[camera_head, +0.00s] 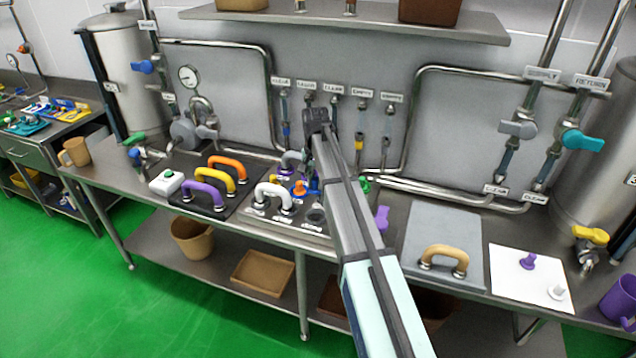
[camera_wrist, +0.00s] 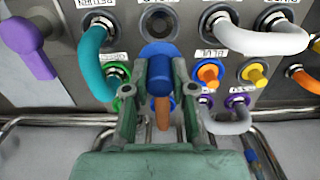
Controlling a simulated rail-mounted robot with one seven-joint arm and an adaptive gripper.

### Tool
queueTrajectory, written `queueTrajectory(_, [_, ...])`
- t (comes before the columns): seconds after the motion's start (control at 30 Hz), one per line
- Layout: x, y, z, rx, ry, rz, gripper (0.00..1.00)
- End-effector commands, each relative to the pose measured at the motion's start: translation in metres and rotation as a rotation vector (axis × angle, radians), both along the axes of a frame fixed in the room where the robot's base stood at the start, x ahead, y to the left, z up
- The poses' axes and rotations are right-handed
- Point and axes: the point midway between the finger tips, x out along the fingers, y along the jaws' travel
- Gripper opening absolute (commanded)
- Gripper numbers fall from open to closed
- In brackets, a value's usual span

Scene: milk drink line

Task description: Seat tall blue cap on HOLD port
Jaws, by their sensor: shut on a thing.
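The tall blue cap (camera_wrist: 160,78) is between the two fingers of my gripper (camera_wrist: 158,100) in the wrist view, and the gripper is shut on it. A brown-orange piece (camera_wrist: 163,113) shows below the cap between the fingers. An open dark port (camera_wrist: 158,24) lies just above the blue ring. I cannot read a HOLD label, so which port is HOLD is unclear. In the head view, my arm hides the gripper and most of the cap.
White pipes (camera_wrist: 258,40), an orange cap (camera_wrist: 208,72) and a yellow cap (camera_wrist: 254,72) stand right. In the head view, a grey mat (camera_head: 445,225) has bare space behind its tan handle.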

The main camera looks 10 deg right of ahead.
Motion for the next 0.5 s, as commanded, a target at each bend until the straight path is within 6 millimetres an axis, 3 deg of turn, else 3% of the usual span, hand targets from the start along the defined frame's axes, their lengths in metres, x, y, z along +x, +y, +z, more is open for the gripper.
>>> queueTrajectory(0.5, [-0.001, 0.0, -0.04, 0.0, 0.0, 0.002, 0.0])
